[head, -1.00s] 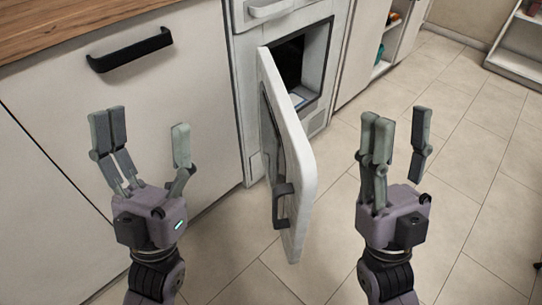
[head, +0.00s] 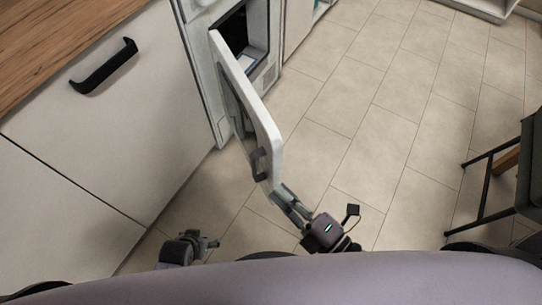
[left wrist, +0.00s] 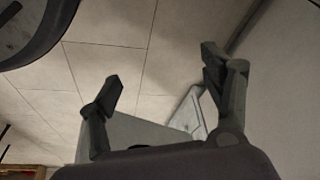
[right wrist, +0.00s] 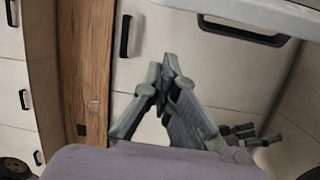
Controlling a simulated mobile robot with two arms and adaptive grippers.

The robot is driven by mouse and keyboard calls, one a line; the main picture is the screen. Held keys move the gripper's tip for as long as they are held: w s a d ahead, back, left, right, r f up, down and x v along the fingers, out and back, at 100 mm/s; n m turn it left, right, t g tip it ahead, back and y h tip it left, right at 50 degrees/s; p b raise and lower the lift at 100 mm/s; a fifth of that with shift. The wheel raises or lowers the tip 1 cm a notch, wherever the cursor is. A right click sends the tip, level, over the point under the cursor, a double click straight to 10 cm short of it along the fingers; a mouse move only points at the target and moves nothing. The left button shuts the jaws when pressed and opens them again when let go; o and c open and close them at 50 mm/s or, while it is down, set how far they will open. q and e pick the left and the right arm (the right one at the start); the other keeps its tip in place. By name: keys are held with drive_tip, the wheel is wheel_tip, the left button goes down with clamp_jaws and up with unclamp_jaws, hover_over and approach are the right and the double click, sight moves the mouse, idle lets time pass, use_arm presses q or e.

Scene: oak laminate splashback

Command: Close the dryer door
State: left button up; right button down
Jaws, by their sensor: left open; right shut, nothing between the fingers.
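The white dryer door (head: 262,125) stands open in the head view, swung out from the dryer (head: 203,85), with its dark opening showing behind. The door's dark handle (head: 259,163) is on its inner-left face near the free end. My right gripper (head: 278,190) is shut and empty, its fingertips at the door's lower free end; I cannot tell whether they touch. In the right wrist view, its fingers (right wrist: 168,65) meet. My left gripper (head: 213,243) is low, left of the door and partly hidden by my body. In the left wrist view, its fingers (left wrist: 160,75) are spread and empty.
A white cabinet front (head: 95,130) with a black handle (head: 104,66) is on the left under a wooden counter (head: 50,40). A dark-legged chair (head: 510,165) stands at the right. The tiled floor (head: 370,110) right of the door is clear.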

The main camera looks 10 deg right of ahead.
use_arm(q)
drive_tip(key=shift+g, duration=0.9)
drive_tip(key=shift+s+a+f, duration=0.2)
drive_tip(key=shift+s+f, duration=0.1)
drive_tip(key=shift+s, duration=0.4)
drive_tip(key=shift+s+a+f, duration=0.2)
drive_tip(key=shift+s+f, duration=0.1)
drive_tip(key=shift+s, duration=0.4)
drive_tip(key=shift+s+a+f, duration=0.2)
drive_tip(key=shift+s+f, duration=0.1)
drive_tip(key=shift+s, duration=0.4)
use_arm(e)
drive_tip(key=w+a+f+n, duration=0.1)
drive_tip(key=w+a, duration=0.1)
drive_tip(key=w, duration=0.5)
drive_tip(key=shift+w+a+f+g, duration=0.2)
drive_tip(key=shift+w+a+g, duration=0.1)
drive_tip(key=shift+w, duration=0.1)
drive_tip(key=shift+d, duration=0.1)
